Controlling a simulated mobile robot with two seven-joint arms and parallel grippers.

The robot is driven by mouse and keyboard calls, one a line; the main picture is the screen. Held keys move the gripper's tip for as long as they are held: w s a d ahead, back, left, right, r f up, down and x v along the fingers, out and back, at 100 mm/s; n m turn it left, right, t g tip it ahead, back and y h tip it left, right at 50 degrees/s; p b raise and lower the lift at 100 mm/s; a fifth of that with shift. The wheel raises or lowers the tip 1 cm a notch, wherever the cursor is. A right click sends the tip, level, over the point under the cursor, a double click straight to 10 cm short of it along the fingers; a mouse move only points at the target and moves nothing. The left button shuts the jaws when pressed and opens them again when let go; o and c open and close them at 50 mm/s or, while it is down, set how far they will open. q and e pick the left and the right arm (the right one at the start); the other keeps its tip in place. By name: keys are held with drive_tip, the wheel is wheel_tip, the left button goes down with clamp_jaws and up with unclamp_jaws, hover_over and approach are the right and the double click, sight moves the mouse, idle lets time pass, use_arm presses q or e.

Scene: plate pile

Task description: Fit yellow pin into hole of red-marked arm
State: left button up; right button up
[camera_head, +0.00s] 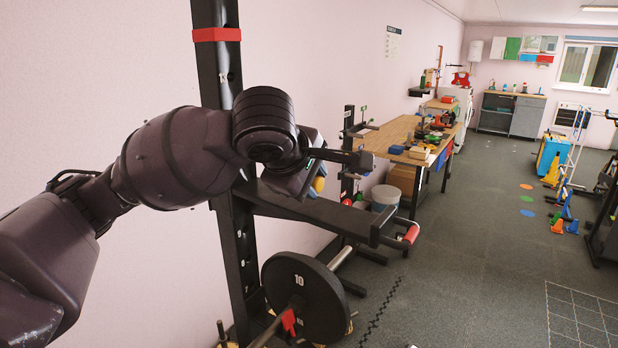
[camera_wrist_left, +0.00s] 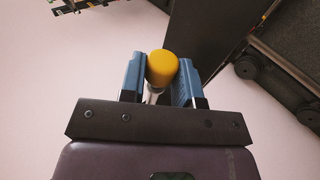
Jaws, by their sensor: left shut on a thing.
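The yellow pin (camera_wrist_left: 162,67) shows its rounded yellow head and part of a metal shank in the left wrist view. My left gripper (camera_wrist_left: 160,88) is shut on it, with one blue-padded finger on each side. A black horizontal arm (camera_head: 320,213) runs from the upright below the gripper, with a red end piece (camera_head: 411,234). I cannot see the pin's hole.
A black weight plate (camera_head: 305,300) marked 10 sits on a bar below the arm. A wooden workbench (camera_head: 398,132) with tools stands behind, along the wall. A blue bin (camera_head: 552,157) and yellow stands are at the far right. The grey floor in the middle right is mostly clear.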

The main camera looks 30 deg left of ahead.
use_arm(q)
drive_tip(key=shift+w+a, duration=0.2)
drive_tip(key=shift+a, duration=2.7)
drive_tip(key=shift+w+a, duration=0.15)
drive_tip(key=shift+a, duration=1.75)
drive_tip(key=shift+w+a, duration=0.15)
drive_tip(key=shift+a, duration=1.75)
drive_tip(key=o, duration=1.1)
drive_tip(key=b+v, duration=0.1)
drive_tip(key=v, duration=0.9)
drive_tip(key=shift+s+r, duration=0.25)
